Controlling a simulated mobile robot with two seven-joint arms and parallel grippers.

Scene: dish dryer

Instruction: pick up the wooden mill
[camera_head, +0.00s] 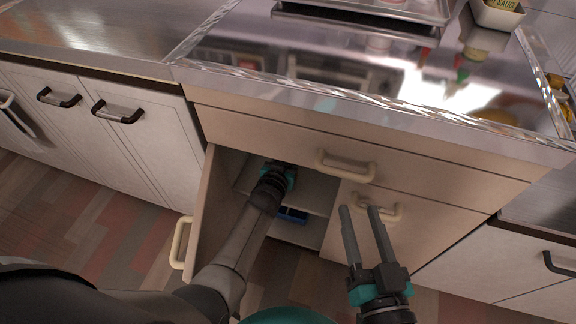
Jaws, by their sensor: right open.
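I cannot make out a wooden mill in this view. My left arm reaches into the open left side of the cabinet (312,192) below the counter. My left gripper (283,172) is at the upper shelf, and its fingers are hidden, so I cannot tell whether it is open or shut. My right gripper (359,209) is open and empty, in front of the closed right cabinet door (425,232), with its fingertips close to that door's handle in the picture.
The open left door (213,205) stands to the left of my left arm. A blue item (292,215) lies lower in the cabinet. A closed drawer (270,137) is above. The shiny counter (330,65) holds a metal tray (400,8) and a sauce container (497,14).

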